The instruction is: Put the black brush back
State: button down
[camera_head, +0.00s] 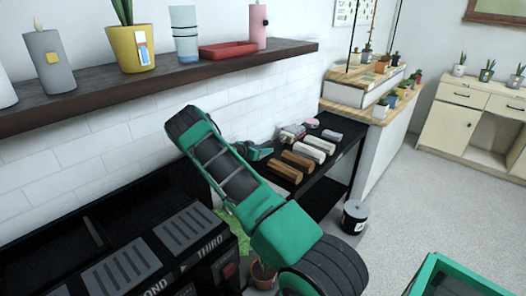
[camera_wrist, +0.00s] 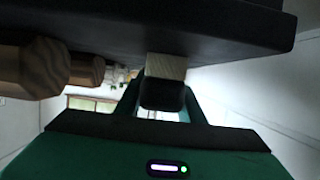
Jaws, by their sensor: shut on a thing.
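My gripper (camera_head: 258,151) is at the near left end of the black side table (camera_head: 345,160), beside the things on it. In the wrist view my green gripper fingers (camera_wrist: 163,98) are shut on the black brush (camera_wrist: 162,94), which shows as a dark block with a pale wooden piece (camera_wrist: 166,66) beyond it. That piece is close to a large dark slab (camera_wrist: 200,25); I cannot tell whether they touch. The brush is not distinguishable in the head view, where my gripper hides it.
Brown blocks (camera_head: 298,160) and white blocks (camera_head: 312,153) lie on the side table, close to my gripper. A wall shelf (camera_head: 110,92) with a yellow pot (camera_head: 130,55) runs above my arm. A black bucket (camera_head: 354,218) stands on the floor. Open floor lies right.

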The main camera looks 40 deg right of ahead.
jog(key=c, duration=1.2)
grip_release()
jog(key=shift+f, duration=0.15)
jog(key=shift+a, duration=0.1)
jog(key=v, duration=1.1)
jog(key=shift+s+a+r, duration=0.1)
jog(key=shift+a+r, duration=0.15)
jog(key=shift+r, duration=0.05)
jog(key=s+a+r+n+g+y, duration=0.1)
jog(key=s+a+r+y, duration=0.3)
jog(key=s+r, duration=0.5)
jog(key=s+a+r+n+g+y, duration=0.1)
jog(key=s+a+r+n+y, duration=0.25)
jog(key=s, duration=0.85)
jog(key=s+a+r+n+y, duration=0.2)
jog(key=s+a, duration=0.4)
jog(key=s, duration=0.2)
jog(key=s+a+r+n+y, duration=0.2)
jog(key=s+a, duration=0.4)
jog(key=s, duration=0.3)
jog(key=s+a+r+n+t+y, duration=0.1)
jog(key=s+a+r+n+y, duration=0.1)
jog(key=s+a, duration=0.4)
jog(key=shift+s+a+r+y, duration=0.15)
jog(key=shift+s+r, duration=0.1)
jog(key=shift+s, duration=0.55)
jog(key=shift+s+a+r+y, duration=0.1)
jog(key=shift+s+r, duration=0.2)
jog(key=shift+s, duration=0.5)
